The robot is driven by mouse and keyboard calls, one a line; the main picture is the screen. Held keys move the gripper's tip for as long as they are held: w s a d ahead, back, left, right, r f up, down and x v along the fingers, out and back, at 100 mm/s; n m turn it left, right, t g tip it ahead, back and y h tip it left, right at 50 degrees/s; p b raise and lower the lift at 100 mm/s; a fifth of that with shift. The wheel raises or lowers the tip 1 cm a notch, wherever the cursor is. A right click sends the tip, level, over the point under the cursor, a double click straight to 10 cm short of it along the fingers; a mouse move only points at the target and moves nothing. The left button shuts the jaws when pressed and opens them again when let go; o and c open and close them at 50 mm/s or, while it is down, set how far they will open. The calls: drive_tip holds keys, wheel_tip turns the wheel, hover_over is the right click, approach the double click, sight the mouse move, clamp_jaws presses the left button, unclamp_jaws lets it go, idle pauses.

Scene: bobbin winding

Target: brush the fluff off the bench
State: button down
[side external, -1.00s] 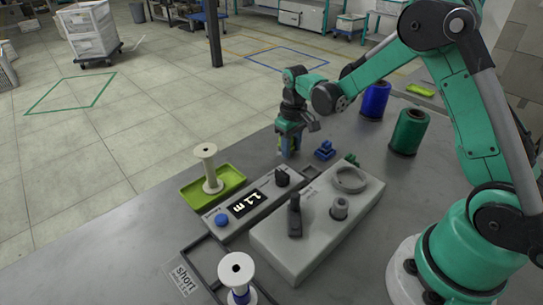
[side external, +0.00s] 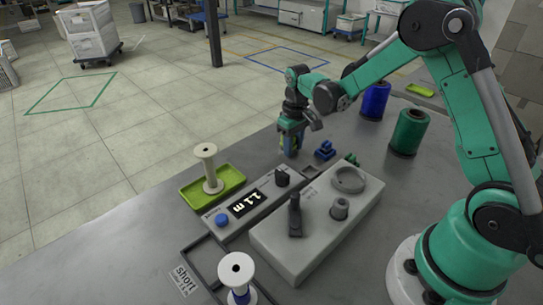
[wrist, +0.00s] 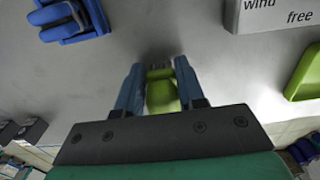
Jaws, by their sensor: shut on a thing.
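My gripper (side external: 291,150) is over the bench (side external: 130,240), beyond the grey counter box. In the wrist view, its two blue fingers (wrist: 160,80) are shut on a lime-green handled thing (wrist: 162,96), which looks like the brush. Its lower end points at the grey bench top with a dark shadow beside it; I cannot tell whether it touches. In the side view the fingers hide most of it. I cannot make out any fluff in either view.
A blue clip-like part (side external: 325,150) lies right of my gripper. The counter (side external: 253,204), the grey winder (side external: 310,235) and a green tray (side external: 190,196) with a white bobbin (side external: 208,165) stand nearer. Blue (side external: 374,100) and green (side external: 409,132) spools stand behind right.

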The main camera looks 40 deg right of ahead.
drive_tip(key=shift+d, duration=1.25)
drive_tip(key=shift+d+r, duration=0.15)
drive_tip(key=shift+r, duration=0.05)
wheel_tip(320, 180, up, 8)
drive_tip(key=shift+f, duration=0.2)
drive_tip(key=shift+f, duration=0.1)
